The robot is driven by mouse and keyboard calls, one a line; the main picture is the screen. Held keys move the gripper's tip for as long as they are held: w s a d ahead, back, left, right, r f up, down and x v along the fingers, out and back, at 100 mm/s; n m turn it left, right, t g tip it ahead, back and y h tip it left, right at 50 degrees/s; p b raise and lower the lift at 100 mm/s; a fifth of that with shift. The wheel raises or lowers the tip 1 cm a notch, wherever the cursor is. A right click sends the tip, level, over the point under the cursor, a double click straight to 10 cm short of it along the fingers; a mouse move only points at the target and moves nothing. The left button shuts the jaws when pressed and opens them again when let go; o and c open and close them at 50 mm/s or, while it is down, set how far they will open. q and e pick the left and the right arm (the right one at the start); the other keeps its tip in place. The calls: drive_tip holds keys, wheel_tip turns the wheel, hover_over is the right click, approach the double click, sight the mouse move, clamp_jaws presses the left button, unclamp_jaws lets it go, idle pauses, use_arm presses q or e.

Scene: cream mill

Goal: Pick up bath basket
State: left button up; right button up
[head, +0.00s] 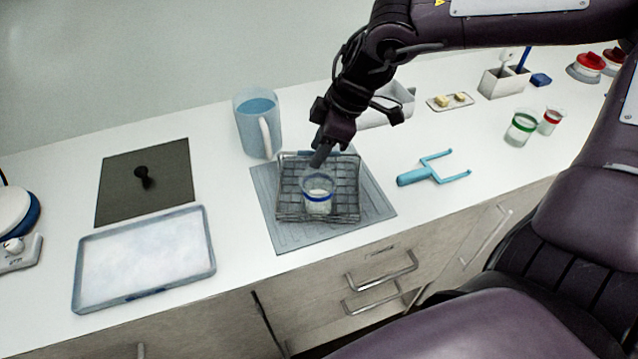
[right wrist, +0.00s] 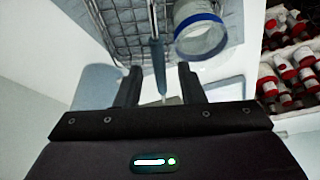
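The bath basket (head: 290,205) is a grey wire basket on a flat grey mat (head: 375,205) near the counter's front. A clear beaker with a blue band (head: 318,203) stands in it. My right gripper (head: 320,160) is over the basket's back part. In the right wrist view the wire mesh (right wrist: 125,25) is ahead of my right gripper (right wrist: 160,85). Its two fingers are apart, with the basket's blue-grey handle (right wrist: 158,65) between them in the picture; contact does not show. The beaker (right wrist: 200,35) is just beyond the right finger. My left gripper is not in view.
A blue jug (head: 255,125) stands close behind the basket on the left. A blue-rimmed tray (head: 145,260) and a dark plate (head: 145,182) lie left. A blue fork-like tool (head: 430,172) lies right. Bare counter separates basket and tray.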

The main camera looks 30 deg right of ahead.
drive_tip(key=shift+f, duration=0.2)
idle(0.4)
clamp_jaws()
